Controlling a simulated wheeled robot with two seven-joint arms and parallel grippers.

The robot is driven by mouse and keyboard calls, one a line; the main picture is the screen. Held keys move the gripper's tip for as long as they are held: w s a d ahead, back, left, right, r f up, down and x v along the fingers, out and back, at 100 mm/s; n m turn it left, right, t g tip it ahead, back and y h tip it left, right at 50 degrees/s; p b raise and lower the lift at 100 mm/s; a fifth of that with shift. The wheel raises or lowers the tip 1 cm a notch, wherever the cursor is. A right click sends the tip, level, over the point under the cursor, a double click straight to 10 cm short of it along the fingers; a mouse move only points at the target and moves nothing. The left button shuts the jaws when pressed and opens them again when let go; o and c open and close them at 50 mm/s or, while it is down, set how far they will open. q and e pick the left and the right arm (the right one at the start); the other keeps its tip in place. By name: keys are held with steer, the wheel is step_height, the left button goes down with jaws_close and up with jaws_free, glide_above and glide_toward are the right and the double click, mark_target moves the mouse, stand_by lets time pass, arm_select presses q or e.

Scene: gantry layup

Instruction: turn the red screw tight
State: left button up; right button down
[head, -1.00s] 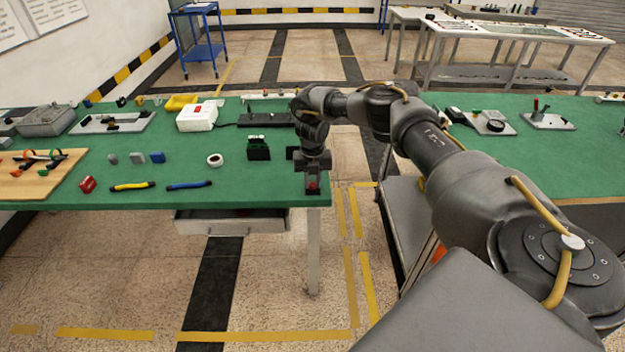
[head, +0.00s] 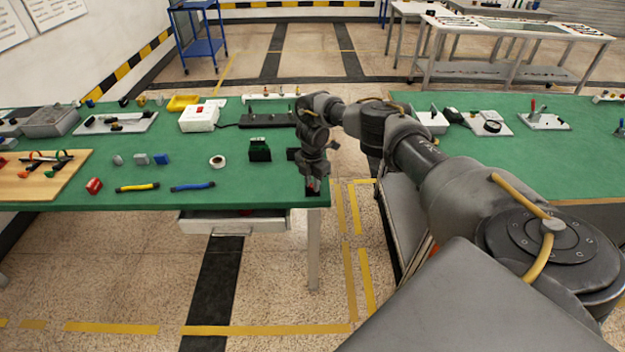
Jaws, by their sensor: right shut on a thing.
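The red screw (head: 313,186) shows as a small red spot at the front right corner of the left green table. My right gripper (head: 313,183) points down over it and is shut on it. Its fingers hide most of the screw, so how deep it sits cannot be told. A dark block on the table corner stands around or beside the fingertips. My left gripper is not in view.
On the left green table (head: 240,185) lie a yellow tool (head: 137,188), a blue tool (head: 192,186), a white tape roll (head: 217,162) and a dark green block (head: 259,150). A drawer (head: 235,222) hangs below. A floor gap separates the right table (head: 560,155).

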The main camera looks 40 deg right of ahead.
steer(key=shift+m, duration=0.9)
steer(key=shift+p, duration=0.3)
steer(key=c, duration=1.3)
jaws_free()
steer(key=shift+o, duration=0.2)
steer(key=shift+r, duration=0.1)
step_height(320, 180, up, 11)
steer(key=p, duration=0.2)
steer(key=shift+f, duration=0.2)
